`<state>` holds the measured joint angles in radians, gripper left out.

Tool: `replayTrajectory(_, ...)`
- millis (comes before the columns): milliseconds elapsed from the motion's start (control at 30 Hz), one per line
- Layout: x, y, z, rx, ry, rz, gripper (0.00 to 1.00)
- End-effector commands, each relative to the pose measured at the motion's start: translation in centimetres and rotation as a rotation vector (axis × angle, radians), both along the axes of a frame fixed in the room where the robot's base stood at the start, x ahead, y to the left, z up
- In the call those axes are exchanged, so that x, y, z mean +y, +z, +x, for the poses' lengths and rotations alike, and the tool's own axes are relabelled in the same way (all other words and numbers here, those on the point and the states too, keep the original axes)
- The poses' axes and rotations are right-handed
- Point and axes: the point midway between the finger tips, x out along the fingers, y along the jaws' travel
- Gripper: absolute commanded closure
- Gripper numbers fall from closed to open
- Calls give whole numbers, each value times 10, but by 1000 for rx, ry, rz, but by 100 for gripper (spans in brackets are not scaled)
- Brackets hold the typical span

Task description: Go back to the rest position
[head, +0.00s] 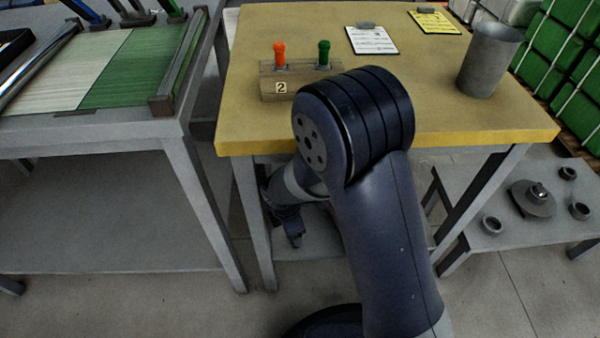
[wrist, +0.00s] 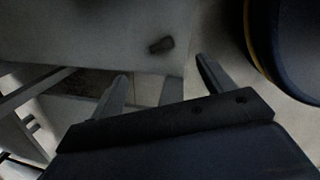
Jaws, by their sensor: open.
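My gripper (wrist: 162,82) is open in the wrist view, with its two fingers apart and nothing between them. In the head view my arm folds down in front of the yellow table (head: 440,125). The gripper end (head: 293,238) hangs low, below the tabletop and beside the table's left front leg. The upper arm hides part of it. In the wrist view a small dark object (wrist: 161,45) lies on a grey surface beyond the fingers; I cannot tell what it is.
A wooden block (head: 268,90) marked 2 holds an orange and a green piece. A grey cup (head: 490,60) and two clipboards (head: 372,40) are on the table. A grey bench (head: 90,128) stands left, and a low grey table (head: 520,238) with round parts stands right.

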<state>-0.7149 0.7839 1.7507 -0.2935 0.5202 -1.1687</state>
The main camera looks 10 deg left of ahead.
Motion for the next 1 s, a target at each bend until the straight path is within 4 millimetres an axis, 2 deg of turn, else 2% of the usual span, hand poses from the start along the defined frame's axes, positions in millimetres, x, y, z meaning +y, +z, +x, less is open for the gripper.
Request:
replayTrajectory(167,-1,-24,3,2,-1,-1,24)
replayTrajectory(600,-5,-112,18,2,-1,-2,24)
replayTrajectory(700,-4,-87,19,-1,0,1,24)
replayTrajectory(1000,-4,-61,19,0,0,0,24)
